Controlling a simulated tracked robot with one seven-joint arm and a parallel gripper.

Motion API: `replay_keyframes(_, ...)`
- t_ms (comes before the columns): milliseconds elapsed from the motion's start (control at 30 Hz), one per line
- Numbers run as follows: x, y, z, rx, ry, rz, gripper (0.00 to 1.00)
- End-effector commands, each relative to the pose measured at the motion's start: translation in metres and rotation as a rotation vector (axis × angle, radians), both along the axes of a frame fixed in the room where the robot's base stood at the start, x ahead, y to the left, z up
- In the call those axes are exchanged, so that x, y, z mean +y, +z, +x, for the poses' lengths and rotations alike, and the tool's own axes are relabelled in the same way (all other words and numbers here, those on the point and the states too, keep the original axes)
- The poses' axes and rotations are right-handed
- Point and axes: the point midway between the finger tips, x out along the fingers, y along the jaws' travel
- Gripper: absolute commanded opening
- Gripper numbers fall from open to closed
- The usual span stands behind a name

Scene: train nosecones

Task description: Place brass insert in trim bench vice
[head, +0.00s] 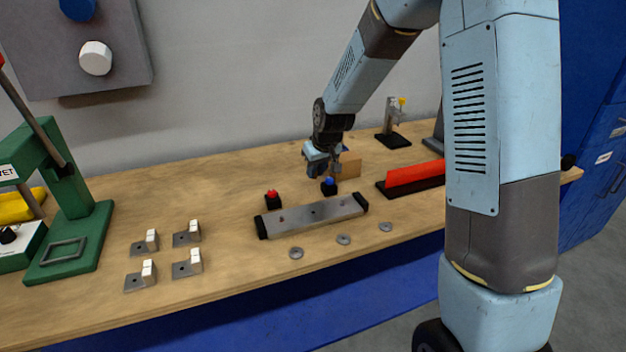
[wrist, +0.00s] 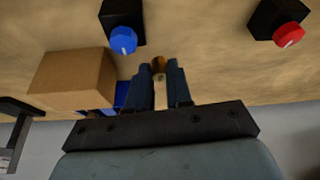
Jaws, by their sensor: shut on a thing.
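My gripper (head: 334,172) is over the middle of the workbench, just behind the blue button, pointing down. In the wrist view my gripper (wrist: 160,72) is shut on a small brass insert (wrist: 159,62), whose rounded end shows between the dark fingertips. The insert is too small to make out in the head view. No thing is clearly marked as the trim bench vice. A small grey upright device with a yellow top (head: 394,122) stands on a black base at the back right; I cannot tell whether it is the vice.
A blue button (head: 329,187), a red button (head: 272,199) and a cardboard box (wrist: 72,78) are near my gripper. A grey bar with black ends (head: 312,212) lies in front. A red block (head: 414,175) is right; a green press (head: 75,235) stands left.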

Motion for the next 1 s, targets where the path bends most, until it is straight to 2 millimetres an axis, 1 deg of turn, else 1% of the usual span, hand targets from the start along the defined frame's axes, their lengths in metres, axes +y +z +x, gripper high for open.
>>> replay_keyframes(167,0.003,-0.007,0.004,0.001,0.001,0.0,0.0)
replay_keyframes(400,0.004,-0.036,0.005,0.002,0.0,0.0,0.0)
replay_keyframes(767,0.004,-0.04,0.005,0.0,0.001,0.0,0.0)
replay_keyframes(800,0.004,-0.04,0.005,0.0,0.001,0.0,0.23)
replay_keyframes(1000,0.004,-0.039,0.005,0.0,0.001,0.0,0.42)
